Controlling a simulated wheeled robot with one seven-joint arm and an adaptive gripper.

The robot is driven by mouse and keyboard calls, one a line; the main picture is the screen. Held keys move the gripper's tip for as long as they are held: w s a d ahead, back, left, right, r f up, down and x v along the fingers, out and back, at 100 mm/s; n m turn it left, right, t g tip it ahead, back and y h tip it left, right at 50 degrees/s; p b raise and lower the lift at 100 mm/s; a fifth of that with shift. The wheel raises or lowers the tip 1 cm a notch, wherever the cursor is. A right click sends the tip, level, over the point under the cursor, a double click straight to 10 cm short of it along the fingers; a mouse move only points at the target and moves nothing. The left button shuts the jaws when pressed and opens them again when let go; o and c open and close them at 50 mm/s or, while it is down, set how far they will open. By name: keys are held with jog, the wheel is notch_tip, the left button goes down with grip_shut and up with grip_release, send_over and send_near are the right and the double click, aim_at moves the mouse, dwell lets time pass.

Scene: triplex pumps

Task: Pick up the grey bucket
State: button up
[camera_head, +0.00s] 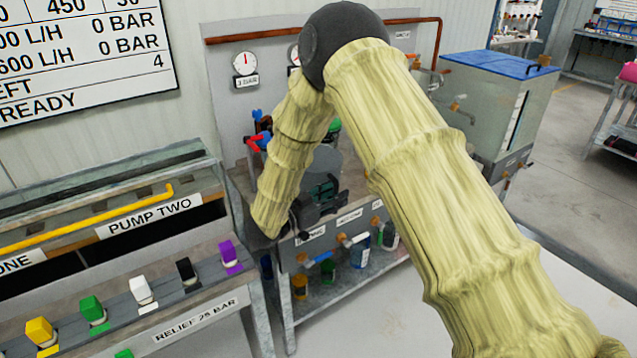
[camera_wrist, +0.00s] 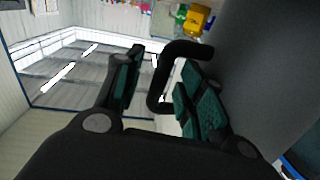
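The grey bucket (camera_head: 322,160) stands on the bench in the head view, partly hidden behind my arm and gripper. In the wrist view its smooth dark grey side (camera_wrist: 265,75) fills the right. A black looped handle (camera_wrist: 157,88) sticks out from that side and reaches between my fingers. My gripper (camera_wrist: 163,80) is open, with its green-padded fingers apart on either side of the handle. A gap shows between the left finger and the handle; contact on the right finger is unclear. In the head view my gripper (camera_head: 318,195) is in front of the bucket.
Valves with orange handles and labels line the bench front (camera_head: 345,225), with bottles (camera_head: 360,250) on the shelf below. A panel with gauges (camera_head: 245,63) stands behind. A blue-lidded tank (camera_head: 500,90) is at right, and a pump console (camera_head: 150,225) at left.

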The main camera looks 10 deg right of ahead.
jog(key=shift+w+d, duration=0.15)
jog(key=shift+d, duration=0.25)
jog(key=shift+c, duration=0.3)
grip_shut()
jog(key=shift+r, duration=0.1)
